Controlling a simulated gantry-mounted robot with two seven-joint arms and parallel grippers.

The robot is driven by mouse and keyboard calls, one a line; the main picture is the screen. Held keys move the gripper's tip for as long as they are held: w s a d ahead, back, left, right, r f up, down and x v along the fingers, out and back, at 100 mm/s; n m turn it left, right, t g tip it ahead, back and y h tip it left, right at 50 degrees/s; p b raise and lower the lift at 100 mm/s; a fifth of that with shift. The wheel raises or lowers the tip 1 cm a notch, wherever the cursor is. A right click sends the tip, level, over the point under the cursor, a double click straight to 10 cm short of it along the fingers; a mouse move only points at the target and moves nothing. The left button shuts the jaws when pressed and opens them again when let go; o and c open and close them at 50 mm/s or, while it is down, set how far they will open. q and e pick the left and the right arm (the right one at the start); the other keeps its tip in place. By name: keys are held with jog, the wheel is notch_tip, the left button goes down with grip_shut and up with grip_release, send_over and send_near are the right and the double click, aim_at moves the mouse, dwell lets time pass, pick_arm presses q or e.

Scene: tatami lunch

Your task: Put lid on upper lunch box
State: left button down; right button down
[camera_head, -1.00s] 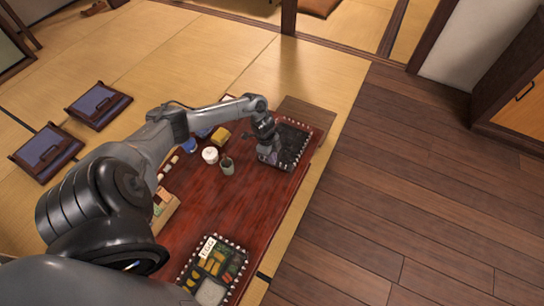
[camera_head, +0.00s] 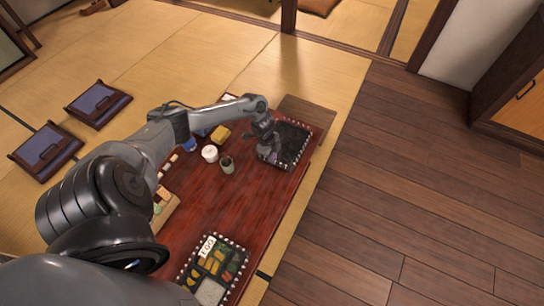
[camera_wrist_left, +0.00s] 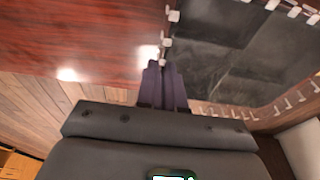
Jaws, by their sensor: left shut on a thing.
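The upper lunch box (camera_head: 305,157) is at the far end of the red table, with white studs along its edge. A dark, flat, slightly see-through lid (camera_head: 291,138) covers its area; it also fills the right of the left wrist view (camera_wrist_left: 235,60). I cannot tell whether it sits fully down. My left gripper (camera_head: 267,154) is at the near left edge of the box, fingers pointing down. In the left wrist view its purple-grey fingers (camera_wrist_left: 160,66) are closed together at the lid's edge, by the studs. The exact grip is hidden. My right gripper is not in view.
A second lunch box (camera_head: 239,270), open and filled with food, lies at the near end of the table (camera_head: 240,205).

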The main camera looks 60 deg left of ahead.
pick_arm(q)
jog(key=shift+f, duration=0.3)
dwell(0.4)
jog(key=shift+f, duration=0.2)
dwell(0.9)
jog(key=c, duration=1.2)
grip_release()
jog(key=shift+o, duration=0.4)
jog(key=o, duration=0.5)
jog(key=shift+r, duration=0.1)
